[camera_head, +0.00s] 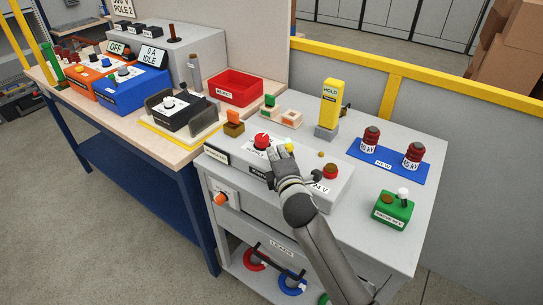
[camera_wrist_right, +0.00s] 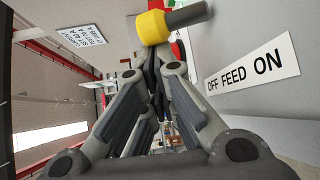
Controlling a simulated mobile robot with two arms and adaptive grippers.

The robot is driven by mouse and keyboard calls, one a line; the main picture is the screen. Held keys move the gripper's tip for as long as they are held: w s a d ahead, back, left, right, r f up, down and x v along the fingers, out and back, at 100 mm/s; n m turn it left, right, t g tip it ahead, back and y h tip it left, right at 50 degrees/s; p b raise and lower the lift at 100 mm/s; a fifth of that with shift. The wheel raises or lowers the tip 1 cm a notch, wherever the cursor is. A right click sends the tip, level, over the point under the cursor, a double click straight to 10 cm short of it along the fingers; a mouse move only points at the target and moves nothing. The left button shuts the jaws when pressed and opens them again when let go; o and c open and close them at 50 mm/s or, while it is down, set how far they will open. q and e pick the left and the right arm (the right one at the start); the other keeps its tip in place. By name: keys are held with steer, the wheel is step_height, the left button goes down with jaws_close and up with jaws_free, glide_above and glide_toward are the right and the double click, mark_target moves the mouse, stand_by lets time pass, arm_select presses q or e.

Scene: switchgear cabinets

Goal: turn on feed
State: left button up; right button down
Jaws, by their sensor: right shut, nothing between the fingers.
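The feed switch (camera_wrist_right: 153,27) shows in the wrist view as a yellow round knob with a dark grey lever sticking out to the right. Its label (camera_wrist_right: 252,66) reads OFF FEED ON and lies right of and below the knob. In the head view the yellow knob (camera_head: 288,147) is mostly hidden behind my right gripper (camera_head: 282,154), over the grey control box. My right gripper is shut and empty; its fingertips (camera_wrist_right: 151,58) are just below the knob in the wrist view. I cannot tell whether they touch it. My left gripper is out of view.
A red knob (camera_head: 262,141) stands left of the gripper, and another red button (camera_head: 330,171) to its right. A yellow HOLD block (camera_head: 331,102) stands behind. A green box (camera_head: 393,208) and a blue plate (camera_head: 378,170) with two red insulators are at the right.

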steer(key=shift+s+d+m+t+b, duration=0.3)
steer(key=shift+m+t+b, duration=0.4)
steer(key=shift+b, duration=0.4)
steer(key=shift+d+r, duration=0.2)
steer(key=shift+r, duration=0.05)
steer(key=shift+s+d+r, duration=0.2)
steer(key=shift+d, duration=0.1)
steer(key=shift+s+d, duration=0.15)
steer(key=shift+d, duration=0.1)
steer(key=shift+f, duration=0.1)
